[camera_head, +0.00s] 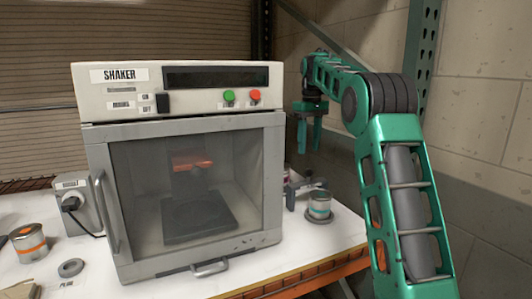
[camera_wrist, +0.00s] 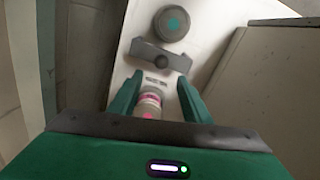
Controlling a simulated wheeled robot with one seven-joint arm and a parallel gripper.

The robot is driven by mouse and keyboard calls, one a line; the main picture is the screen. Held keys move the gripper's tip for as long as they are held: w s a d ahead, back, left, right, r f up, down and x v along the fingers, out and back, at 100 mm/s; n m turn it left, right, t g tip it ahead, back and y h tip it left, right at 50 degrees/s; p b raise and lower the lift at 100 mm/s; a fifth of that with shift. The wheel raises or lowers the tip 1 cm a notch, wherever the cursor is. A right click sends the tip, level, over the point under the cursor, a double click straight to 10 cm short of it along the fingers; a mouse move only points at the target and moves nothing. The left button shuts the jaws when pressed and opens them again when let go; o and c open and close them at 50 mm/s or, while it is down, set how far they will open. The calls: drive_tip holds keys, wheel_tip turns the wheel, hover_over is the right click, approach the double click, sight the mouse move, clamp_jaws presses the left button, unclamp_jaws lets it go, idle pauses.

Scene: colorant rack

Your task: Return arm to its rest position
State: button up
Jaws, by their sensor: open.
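My green arm reaches up and over on the right side of the head view, and my gripper (camera_head: 309,146) hangs there pointing down, well above the table beside the shaker. In the wrist view my gripper (camera_wrist: 155,98) has its fingers apart. A small can with a pink band (camera_wrist: 150,101) shows between them, down below and not held. In the head view that can is mostly hidden behind the shaker's right edge.
The shaker (camera_head: 185,100) stands left of my gripper, its glass door shut. An orange-banded can (camera_head: 28,243) sits far left. A green metal post (camera_head: 421,45) rises behind my arm.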

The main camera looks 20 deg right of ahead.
drive_tip(key=s+a+f+m, duration=0.2)
drive_tip(key=s+f, duration=0.4)
drive_tip(key=s, duration=0.9)
drive_tip(key=s+a+f+m, duration=0.3)
drive_tip(key=s+f, duration=0.3)
drive_tip(key=s, duration=1)
drive_tip(key=s+a+f+m, duration=0.2)
drive_tip(key=s+f+m, duration=0.2)
drive_tip(key=s, duration=1.2)
wheel_tip(320, 180, down, 3)
drive_tip(key=shift+a+r, duration=0.1)
drive_tip(key=shift+a, duration=0.1)
drive_tip(key=shift+w, duration=0.1)
drive_tip(key=shift+w+f, duration=0.3)
drive_tip(key=shift+w, duration=0.2)
